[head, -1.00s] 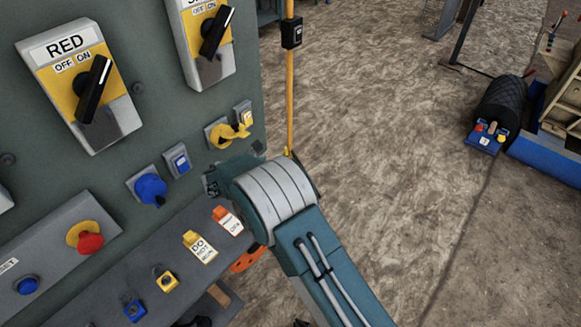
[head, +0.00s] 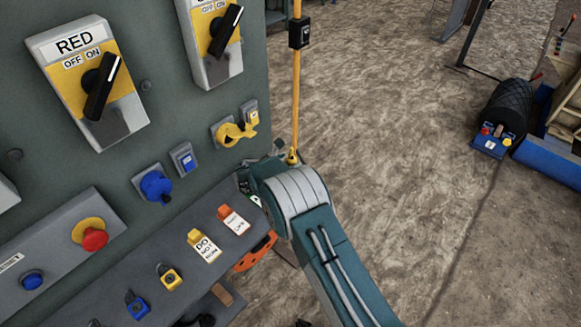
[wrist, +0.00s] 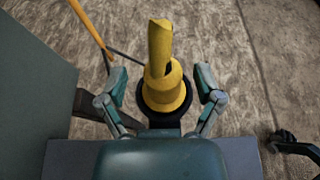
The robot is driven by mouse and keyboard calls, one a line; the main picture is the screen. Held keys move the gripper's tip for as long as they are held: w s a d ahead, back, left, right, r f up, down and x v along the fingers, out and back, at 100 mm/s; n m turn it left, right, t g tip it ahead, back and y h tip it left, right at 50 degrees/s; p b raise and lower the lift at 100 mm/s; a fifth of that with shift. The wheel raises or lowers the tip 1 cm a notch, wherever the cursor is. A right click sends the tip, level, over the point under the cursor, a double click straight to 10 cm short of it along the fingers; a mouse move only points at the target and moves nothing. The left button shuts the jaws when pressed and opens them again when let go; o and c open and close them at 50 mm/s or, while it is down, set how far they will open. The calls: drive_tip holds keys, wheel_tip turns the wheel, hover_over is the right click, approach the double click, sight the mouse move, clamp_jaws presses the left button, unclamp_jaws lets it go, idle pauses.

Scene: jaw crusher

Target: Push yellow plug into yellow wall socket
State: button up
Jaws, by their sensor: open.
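The yellow plug (wrist: 165,88) stands in the middle of the wrist view, with a dark ring around its lower part. My gripper (wrist: 161,82) is open, with one finger on each side of the plug and a visible gap to it on both sides. The yellow wall socket (head: 229,134) is on the grey-green panel in the head view, left of my arm. In the head view my arm hides most of the gripper, and I cannot clearly make out the plug there.
A blue socket (head: 155,186) and a red button (head: 94,238) are on the panel (head: 60,160). Tags and padlocks line the ledge (head: 185,262) below. A yellow pole (head: 295,85) stands beside the panel edge. Open ground (head: 390,130) lies to the right.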

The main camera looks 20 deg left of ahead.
drive_tip(key=shift+w+d+f, duration=0.2)
drive_tip(key=shift+w, duration=0.2)
clamp_jaws()
